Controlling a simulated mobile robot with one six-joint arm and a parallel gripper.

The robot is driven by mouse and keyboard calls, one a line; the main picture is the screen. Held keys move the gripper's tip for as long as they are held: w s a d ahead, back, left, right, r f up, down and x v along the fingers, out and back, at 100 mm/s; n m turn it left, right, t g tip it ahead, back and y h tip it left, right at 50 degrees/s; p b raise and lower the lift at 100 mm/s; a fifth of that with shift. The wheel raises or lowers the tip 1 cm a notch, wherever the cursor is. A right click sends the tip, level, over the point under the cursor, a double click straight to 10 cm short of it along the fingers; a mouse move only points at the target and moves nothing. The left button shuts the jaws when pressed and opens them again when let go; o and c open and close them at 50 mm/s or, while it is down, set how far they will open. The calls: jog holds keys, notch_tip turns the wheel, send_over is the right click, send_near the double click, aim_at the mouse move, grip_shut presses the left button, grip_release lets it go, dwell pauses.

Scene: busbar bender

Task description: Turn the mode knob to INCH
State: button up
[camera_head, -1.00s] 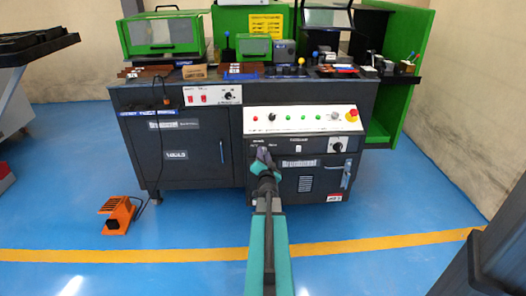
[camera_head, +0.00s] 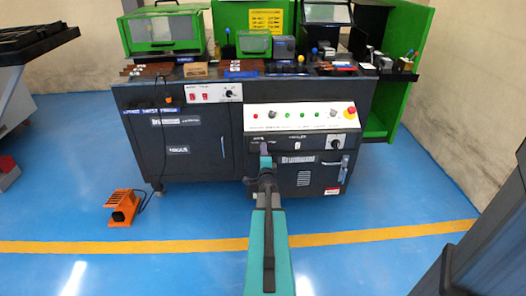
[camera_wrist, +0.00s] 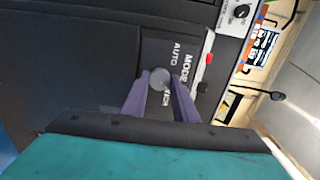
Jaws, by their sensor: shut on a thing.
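The mode knob (camera_wrist: 159,79) is a round grey knob on the dark front panel of the machine. In the wrist view the labels MODE and AUTO are readable beside it, and INCH is partly covered near the right finger. My gripper (camera_wrist: 160,92) has its two purple fingers on either side of the knob and is shut on it. In the head view my gripper (camera_head: 264,150) is at the upper left of the right-hand cabinet front, below the sloped panel, and hides the knob. The knob's exact pointing direction cannot be told.
Above is a white sloped panel (camera_head: 300,116) with several buttons and a red emergency stop (camera_head: 350,111). A second knob (camera_head: 336,144) sits to the right. An orange foot pedal (camera_head: 123,206) is on the blue floor at left. The floor in front is clear.

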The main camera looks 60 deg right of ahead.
jog(key=shift+s+d+r+m, duration=0.1)
jog(key=shift+s+d+m, duration=0.05)
jog(key=shift+m, duration=0.55)
jog(key=o, duration=1.1)
jog(key=shift+c, duration=0.2)
jog(key=shift+a, duration=0.3)
